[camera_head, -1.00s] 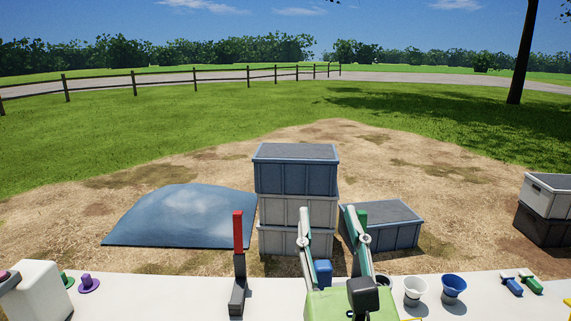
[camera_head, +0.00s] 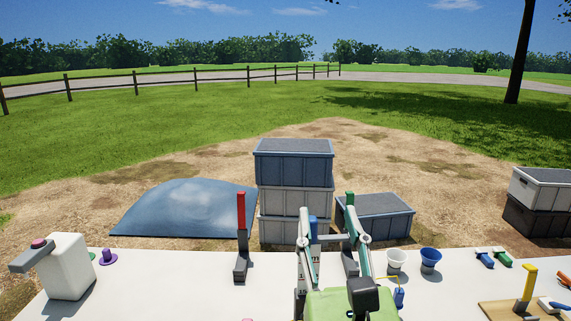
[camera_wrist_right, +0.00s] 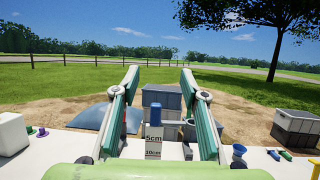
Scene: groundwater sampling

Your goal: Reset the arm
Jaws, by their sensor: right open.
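My right gripper (camera_head: 327,214) is green and grey. It is raised at the bottom middle of the head view, with its two fingers spread apart. In the right wrist view the gripper (camera_wrist_right: 159,75) shows the same wide gap, with nothing held. A scale marker (camera_wrist_right: 153,140) with a blue top and "5cm" and "10cm" marks stands beyond the gap. In the head view the fingers partly hide this marker. My left gripper is in neither view.
The white table (camera_head: 190,285) holds a white jug (camera_head: 68,266) at left, red-handled (camera_head: 241,210) and green-handled tools, white (camera_head: 396,258) and blue (camera_head: 430,258) cups, and a wooden board (camera_head: 497,310) with a yellow-handled tool. Stacked crates (camera_head: 293,165) stand beyond the table.

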